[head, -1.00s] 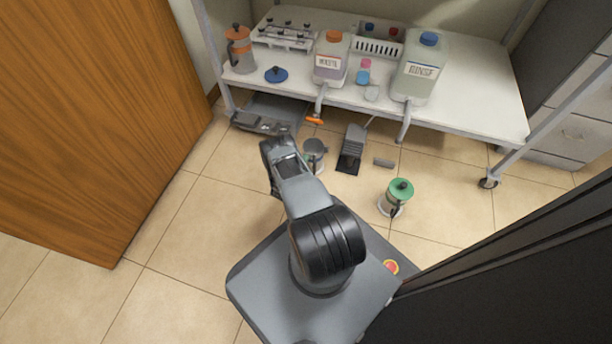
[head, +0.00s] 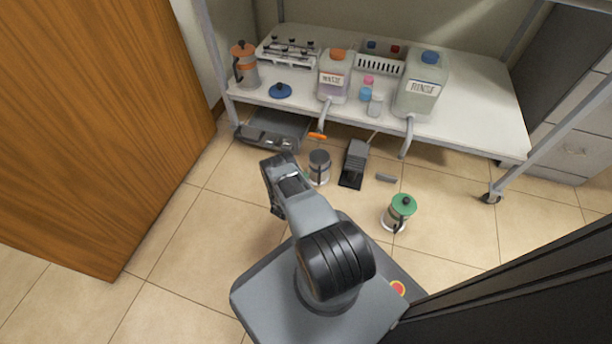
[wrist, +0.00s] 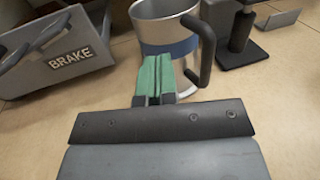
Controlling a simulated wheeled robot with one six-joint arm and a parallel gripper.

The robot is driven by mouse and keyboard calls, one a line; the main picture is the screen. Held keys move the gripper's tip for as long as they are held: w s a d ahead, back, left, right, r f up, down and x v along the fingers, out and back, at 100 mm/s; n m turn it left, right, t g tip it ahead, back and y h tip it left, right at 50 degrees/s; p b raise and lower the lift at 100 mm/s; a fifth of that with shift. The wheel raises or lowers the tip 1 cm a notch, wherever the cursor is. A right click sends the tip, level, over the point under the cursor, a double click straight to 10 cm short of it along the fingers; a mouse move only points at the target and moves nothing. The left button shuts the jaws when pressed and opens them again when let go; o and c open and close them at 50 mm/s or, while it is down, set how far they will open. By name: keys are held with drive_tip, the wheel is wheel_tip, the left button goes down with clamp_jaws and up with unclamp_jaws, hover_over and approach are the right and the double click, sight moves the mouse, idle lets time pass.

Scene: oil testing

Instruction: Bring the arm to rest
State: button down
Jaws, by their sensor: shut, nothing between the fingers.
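My arm rises from my grey base in the head view, bent, with its far end above the floor short of the shelf. My gripper (wrist: 154,60) shows in the wrist view with its green fingers pressed together and nothing between them. In that view the fingers overlap the lower left of an open metal cup (wrist: 165,35) with a blue band and black handle; I cannot tell whether they touch. The cup also stands on the floor in the head view (head: 320,168). The fingers themselves are hidden behind the wrist in the head view.
A grey tray marked BRAKE (wrist: 75,60) lies left of the cup. A pedal (head: 354,165) and a green-lidded canister (head: 399,213) stand on the floor to the right. The white shelf (head: 475,115) holds the WASTE (head: 334,78) and RINSE (head: 421,85) jugs. A wooden door (head: 90,120) is at left.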

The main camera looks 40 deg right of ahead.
drive_tip(key=p+v, duration=0.2)
drive_tip(key=v, duration=0.7)
drive_tip(key=shift+a, duration=0.2)
